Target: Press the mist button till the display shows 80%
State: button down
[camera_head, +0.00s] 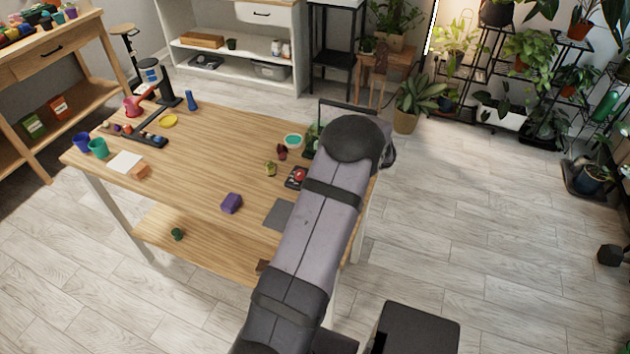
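A red round button (299,174) sits on a small dark box near the right end of the wooden table (200,160); I take it to be the mist button. My arm's large grey link crosses the picture just right of it and covers the table's right end. My gripper is not visible; the arm hides whatever lies behind it. A dark frame edge (347,104) shows above the arm's elbow, with some green leaves (313,134) to its left. I cannot tell what the frame belongs to. No display or percentage can be read.
Near the button lie a grey mat (278,213), a purple block (231,203), a teal-topped dish (293,141) and small dark red and green items. Cups, a yellow dish (168,121) and a dark stand (168,90) occupy the left end. The table's middle is mostly clear.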

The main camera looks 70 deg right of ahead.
jog(key=shift+f, duration=0.15)
jog(key=shift+f+b, duration=0.3)
jog(key=shift+b, duration=0.15)
jog(key=shift+f+b, duration=0.5)
dwell(0.6)
dwell(0.5)
jog(key=shift+r+p, duration=0.65)
jog(key=shift+r, duration=0.3)
jog(key=shift+r+p, duration=1.7)
jog(key=shift+r, duration=0.8)
